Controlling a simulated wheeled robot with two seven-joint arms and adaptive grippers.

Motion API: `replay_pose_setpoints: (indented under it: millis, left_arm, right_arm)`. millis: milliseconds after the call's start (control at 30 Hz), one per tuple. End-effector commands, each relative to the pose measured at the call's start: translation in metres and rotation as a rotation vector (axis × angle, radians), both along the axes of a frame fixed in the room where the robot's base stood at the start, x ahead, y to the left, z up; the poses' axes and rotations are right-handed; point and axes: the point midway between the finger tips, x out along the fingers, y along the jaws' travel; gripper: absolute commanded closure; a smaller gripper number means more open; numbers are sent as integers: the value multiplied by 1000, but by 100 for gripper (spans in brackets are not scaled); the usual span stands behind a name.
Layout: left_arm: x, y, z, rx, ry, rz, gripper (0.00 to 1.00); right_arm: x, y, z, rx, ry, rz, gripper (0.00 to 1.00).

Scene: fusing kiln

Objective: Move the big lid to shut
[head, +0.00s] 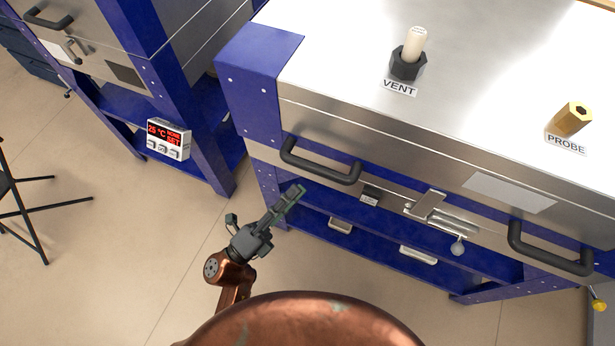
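The big lid (480,75) is the broad steel top of the kiln, with a blue corner bracket at its left. It lies roughly level, and I cannot tell whether a gap is left under its front edge. Two black bar handles, a left one (320,172) and a right one (549,262), are on the kiln's front, with a latch (430,207) between them. My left gripper (298,192) is just below the left handle, apart from it in the picture, with nothing seen in it. Its fingers overlap from this angle. My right gripper is not in view.
A vent plug (408,62) and a brass probe fitting (574,119) stand on the lid. A second kiln (110,60) with a red-lit controller (168,139) is at the left. The blue stand and its lower shelf are under the front. Floor at left is clear up to a black stool (25,200).

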Motion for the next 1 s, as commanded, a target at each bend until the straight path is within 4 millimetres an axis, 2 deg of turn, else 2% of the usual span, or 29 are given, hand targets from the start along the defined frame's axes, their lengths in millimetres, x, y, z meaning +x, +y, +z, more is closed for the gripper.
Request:
replay_pose_setpoints:
  millis: [100, 300, 1000]
  left_arm:
    - [-13, 13, -10, 0, 4, 1, 64]
    - [-25, 25, -17, 1, 1, 0, 64]
    - [-22, 30, -22, -12, 23, 10, 64]
  right_arm:
    - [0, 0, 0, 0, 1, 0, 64]
    - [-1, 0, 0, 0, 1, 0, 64]
    - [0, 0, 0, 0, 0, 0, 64]
